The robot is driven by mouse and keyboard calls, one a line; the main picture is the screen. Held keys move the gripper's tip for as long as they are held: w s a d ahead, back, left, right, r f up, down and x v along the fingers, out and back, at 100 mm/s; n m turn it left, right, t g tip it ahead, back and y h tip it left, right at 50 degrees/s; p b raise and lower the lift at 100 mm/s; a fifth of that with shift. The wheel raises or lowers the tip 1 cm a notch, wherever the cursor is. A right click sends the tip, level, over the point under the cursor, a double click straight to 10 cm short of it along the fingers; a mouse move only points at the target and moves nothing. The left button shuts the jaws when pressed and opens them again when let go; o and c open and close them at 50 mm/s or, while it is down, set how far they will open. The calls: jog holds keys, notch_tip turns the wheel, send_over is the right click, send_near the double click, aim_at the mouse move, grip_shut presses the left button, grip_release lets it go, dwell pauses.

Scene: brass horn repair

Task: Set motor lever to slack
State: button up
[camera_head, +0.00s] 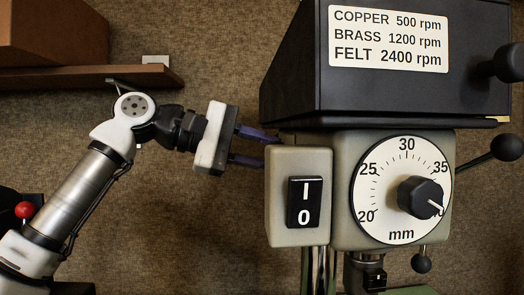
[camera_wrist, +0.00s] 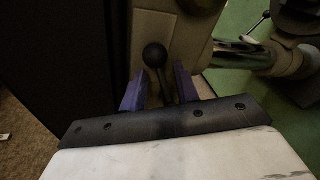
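My gripper (camera_head: 260,149) reaches in from the left in the head view, its two purple fingers pointing at the left side of the drill press, behind the switch box. In the wrist view my gripper (camera_wrist: 160,74) is open, with a gap between the fingers. A black ball-ended lever (camera_wrist: 155,55) stands between them there, with room visible on both sides. This lever is hidden in the head view. I see no label naming it as the motor lever, and no slack mark is visible.
The drill press has a black belt cover (camera_head: 390,85) with a speed label, an I/0 switch (camera_head: 304,202) and a mm dial (camera_head: 375,205). Another ball-ended lever (camera_head: 507,147) sticks out at right. A wooden shelf (camera_head: 90,77) with a box (camera_head: 50,35) is above my arm.

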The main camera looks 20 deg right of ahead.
jog(key=b+v, duration=0.1)
jog(key=v, duration=1.3)
jog(key=shift+o, duration=0.4)
jog(key=shift+s, duration=0.1)
